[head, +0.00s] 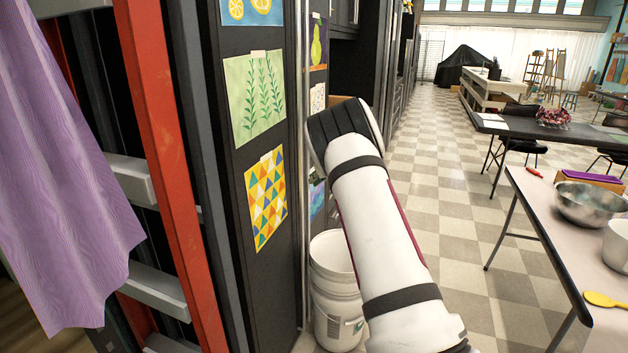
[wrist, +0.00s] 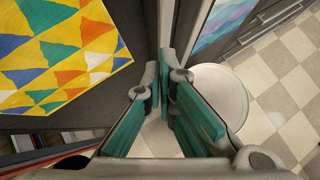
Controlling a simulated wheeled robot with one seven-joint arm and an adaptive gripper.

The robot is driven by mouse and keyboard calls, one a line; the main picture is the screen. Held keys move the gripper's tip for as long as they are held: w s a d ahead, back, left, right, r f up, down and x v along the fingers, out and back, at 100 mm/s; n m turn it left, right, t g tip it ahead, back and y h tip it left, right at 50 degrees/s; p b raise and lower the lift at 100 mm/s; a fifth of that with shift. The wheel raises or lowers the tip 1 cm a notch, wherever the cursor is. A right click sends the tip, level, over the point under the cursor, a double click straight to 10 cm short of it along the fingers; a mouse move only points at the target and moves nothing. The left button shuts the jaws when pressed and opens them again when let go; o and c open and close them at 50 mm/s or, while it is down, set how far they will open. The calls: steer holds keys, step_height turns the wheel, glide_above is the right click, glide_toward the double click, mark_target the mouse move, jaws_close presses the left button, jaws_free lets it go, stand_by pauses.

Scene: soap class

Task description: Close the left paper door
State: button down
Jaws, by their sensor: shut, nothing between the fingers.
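The left paper door (head: 268,285) is a tall dark panel in the head view, with lemon, fern and colored-triangle pictures taped on it. Its triangle picture (wrist: 60,55) fills the upper left of the wrist view. My gripper (wrist: 165,77) has teal-padded fingers, shut and empty, beside the door's free-looking edge. I cannot tell whether they touch it. In the head view my white arm hides the gripper. A second dark panel with pictures (head: 317,45) stands just right of that edge. How far the door is open is not clear.
A white bucket (head: 335,260) stands on the floor beside my arm. A red ladder-like frame (head: 160,130) and a purple cloth (head: 60,190) are at the left. A table with a metal bowl (head: 590,202) stands at the right. The checkered aisle between is clear.

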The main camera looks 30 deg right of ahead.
steer(key=s+r+m+t+h, duration=0.1)
steer(key=s+r+m, duration=0.2)
steer(key=r, duration=0.4)
steer(key=s+a+r+m+t+h, duration=0.1)
steer(key=s+r+m, duration=0.2)
steer(key=r, duration=0.4)
steer(key=s+r+m+t+h, duration=0.1)
steer(key=s+r+m+t, duration=0.1)
steer(key=r+m, duration=0.35)
steer(key=s+a+r+m+g+h, duration=0.1)
steer(key=s+a+r+m+h, duration=0.25)
steer(key=s+r+m, duration=0.6)
steer(key=s+a+f+m+g+y, duration=0.2)
steer(key=s+a+f+m, duration=0.2)
steer(key=s+a, duration=0.4)
steer(key=s+a+f+m+g+y, duration=0.1)
steer(key=s+a+f+m+g, duration=0.2)
steer(key=s, duration=1.4)
steer(key=s+a+f+m+g+y, duration=0.2)
steer(key=s+a+f+m, duration=0.5)
steer(key=s+a, duration=0.6)
steer(key=shift+s+a+f+m+g+y+p, duration=0.2)
steer(key=shift+a+m+g+y+p, duration=0.3)
steer(key=shift+m, duration=0.6)
